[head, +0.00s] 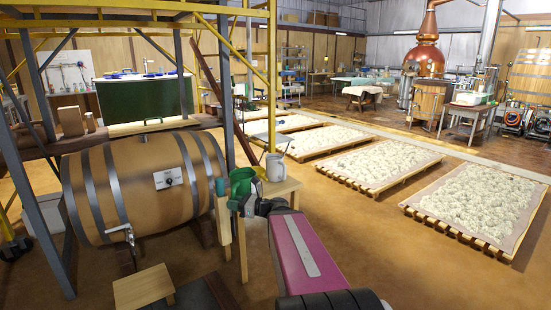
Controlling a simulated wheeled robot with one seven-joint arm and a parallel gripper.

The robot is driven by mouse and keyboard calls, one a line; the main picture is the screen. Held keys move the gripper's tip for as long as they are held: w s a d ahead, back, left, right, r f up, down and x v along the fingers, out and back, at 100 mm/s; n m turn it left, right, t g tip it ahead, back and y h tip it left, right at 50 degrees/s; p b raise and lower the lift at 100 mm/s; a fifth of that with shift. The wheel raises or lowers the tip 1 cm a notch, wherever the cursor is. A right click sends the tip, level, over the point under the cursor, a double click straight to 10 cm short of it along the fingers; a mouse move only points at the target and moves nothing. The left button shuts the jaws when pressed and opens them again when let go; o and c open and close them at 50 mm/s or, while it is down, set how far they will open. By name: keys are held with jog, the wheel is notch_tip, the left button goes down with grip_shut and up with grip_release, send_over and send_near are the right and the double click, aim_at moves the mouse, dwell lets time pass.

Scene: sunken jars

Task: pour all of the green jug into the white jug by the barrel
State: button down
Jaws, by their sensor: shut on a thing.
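The green jug (242,181) is at the centre of the head view, just right of the barrel (130,195). My gripper (243,204) is shut on the green jug, which looks close to upright. A whitish jug (276,167) stands upright on a small wooden table (285,187), just right of the green jug and behind my gripper. The two jugs are close together, and I cannot tell whether they touch. The contents of both jugs are hidden. My gripper and wrist hide part of the table and the green jug's lower part.
A yellow and grey scaffold frame (228,95) rises around the barrel. A low wooden stool (143,286) stands in front of the barrel's tap (120,231). Pallets of pale material (482,205) lie to the right, with open floor (400,270) before them.

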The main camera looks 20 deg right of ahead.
jog(key=w+d+r+m+t+h, duration=0.2)
jog(key=w+d+r+m+h, duration=0.2)
jog(key=w, duration=0.8)
jog(key=w+d+r+m+t+h, duration=0.3)
jog(key=w+h, duration=0.4)
jog(key=w, duration=0.6)
jog(key=w+d+r+m+t+h, duration=0.2)
jog(key=w+d+r+m+h, duration=0.3)
jog(key=w, duration=0.8)
jog(key=shift+d+r+m, duration=0.4)
jog(key=shift+r+m, duration=0.55)
jog(key=shift+m, duration=0.35)
jog(key=shift+w+d+r+h, duration=0.15)
jog(key=shift+w+h, duration=0.1)
jog(key=shift+h, duration=0.15)
